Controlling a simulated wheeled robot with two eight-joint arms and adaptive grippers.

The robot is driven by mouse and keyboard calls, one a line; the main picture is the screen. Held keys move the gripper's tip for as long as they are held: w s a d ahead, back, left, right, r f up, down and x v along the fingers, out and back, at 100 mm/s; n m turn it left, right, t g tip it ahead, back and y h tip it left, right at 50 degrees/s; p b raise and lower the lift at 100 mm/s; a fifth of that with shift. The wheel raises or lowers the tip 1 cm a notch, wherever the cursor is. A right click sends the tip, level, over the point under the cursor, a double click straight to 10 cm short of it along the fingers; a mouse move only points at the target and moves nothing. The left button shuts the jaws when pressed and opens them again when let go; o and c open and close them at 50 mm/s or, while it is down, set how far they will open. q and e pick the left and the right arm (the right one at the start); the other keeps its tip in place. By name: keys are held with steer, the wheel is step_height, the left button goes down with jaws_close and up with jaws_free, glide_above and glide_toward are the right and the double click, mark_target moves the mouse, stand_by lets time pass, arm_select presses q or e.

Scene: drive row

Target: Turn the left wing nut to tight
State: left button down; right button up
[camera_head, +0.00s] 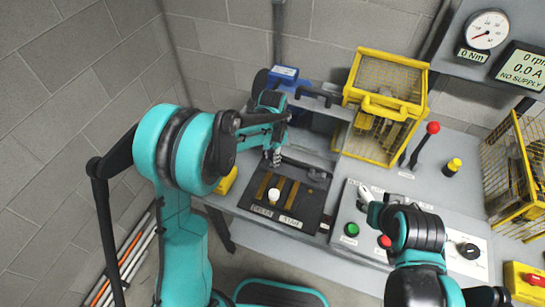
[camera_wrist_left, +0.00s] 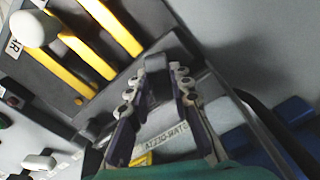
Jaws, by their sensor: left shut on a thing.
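My left gripper (camera_head: 272,155) is at the back edge of the black plate (camera_head: 315,185), beside the grey machine bed. In the left wrist view, my left gripper (camera_wrist_left: 157,85) has its two fingers on either side of a small dark grey piece (camera_wrist_left: 156,66), seemingly the left wing nut, and is shut on it. The fingers hide much of it, and how tight it is cannot be told. No second wing nut can be made out clearly.
A white-knobbed lever (camera_head: 272,195) stands on the black plate near yellow strips. Yellow mesh guards (camera_head: 385,95) stand behind and at right. A red-knobbed lever (camera_head: 422,145) and a green button (camera_head: 351,229) are to the right. Dials read 0 Nm and 0 rpm.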

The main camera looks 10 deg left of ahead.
arm_select(q)
steer(key=shift+m, duration=0.3)
steer(key=c, duration=1.4)
jaws_free()
steer(key=shift+o, duration=0.2)
step_height(320, 180, up, 12)
